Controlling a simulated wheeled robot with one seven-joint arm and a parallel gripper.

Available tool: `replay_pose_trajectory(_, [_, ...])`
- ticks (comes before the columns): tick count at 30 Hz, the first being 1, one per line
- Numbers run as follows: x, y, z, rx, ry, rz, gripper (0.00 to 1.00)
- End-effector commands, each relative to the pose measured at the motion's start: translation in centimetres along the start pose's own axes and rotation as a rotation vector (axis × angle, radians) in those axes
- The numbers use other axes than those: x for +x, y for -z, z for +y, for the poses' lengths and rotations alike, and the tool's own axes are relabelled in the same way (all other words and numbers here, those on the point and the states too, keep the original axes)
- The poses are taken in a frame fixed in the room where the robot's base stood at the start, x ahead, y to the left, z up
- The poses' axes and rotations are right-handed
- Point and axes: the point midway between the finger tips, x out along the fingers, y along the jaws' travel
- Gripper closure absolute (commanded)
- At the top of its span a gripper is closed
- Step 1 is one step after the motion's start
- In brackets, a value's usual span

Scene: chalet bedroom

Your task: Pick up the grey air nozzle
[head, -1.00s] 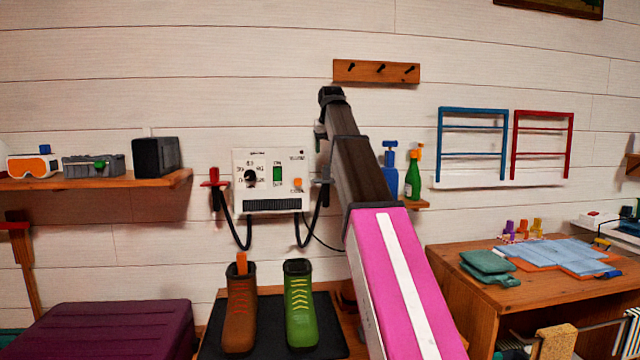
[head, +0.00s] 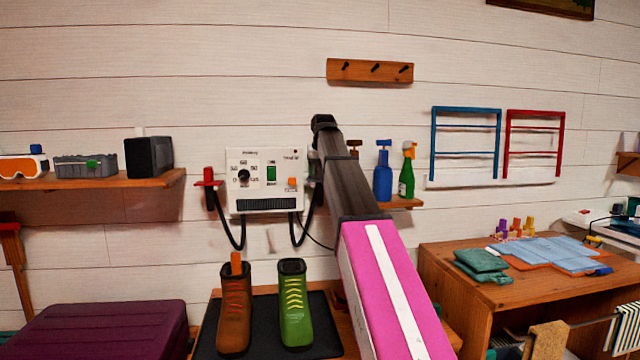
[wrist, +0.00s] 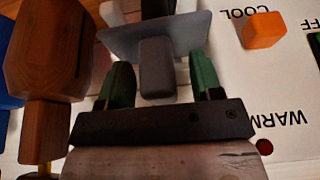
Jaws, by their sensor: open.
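The grey air nozzle (wrist: 156,66) shows in the wrist view as a dark grey rounded block in front of a paler grey plate (wrist: 187,33). My gripper (wrist: 160,72) is open, with one green finger on each side of the nozzle. Gaps show between the fingers and the block. In the head view the control box (head: 266,180) hangs on the wall with two black hoses; a red nozzle (head: 208,178) sits at its left. The grey nozzle at its right is largely hidden by my arm and cannot be made out clearly there.
A brown bottle-like object (wrist: 45,50) stands close beside my gripper in the wrist view. A blue bottle (head: 383,172) and a green spray bottle (head: 407,172) stand on a small shelf to the right. Brown (head: 235,310) and green (head: 294,305) boots stand below.

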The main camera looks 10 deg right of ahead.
Motion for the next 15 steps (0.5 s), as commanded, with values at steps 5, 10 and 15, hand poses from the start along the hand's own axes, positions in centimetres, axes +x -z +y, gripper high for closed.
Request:
replay_pose_trajectory(5, [-0.03,0.01,-0.01,0.000,0.000,0.000,0.80])
replay_pose_trajectory(10, [-0.06,0.02,0.00,0.000,0.000,0.000,0.97])
replay_pose_trajectory(15, [-0.09,0.04,0.00,0.000,0.000,0.000,0.97])
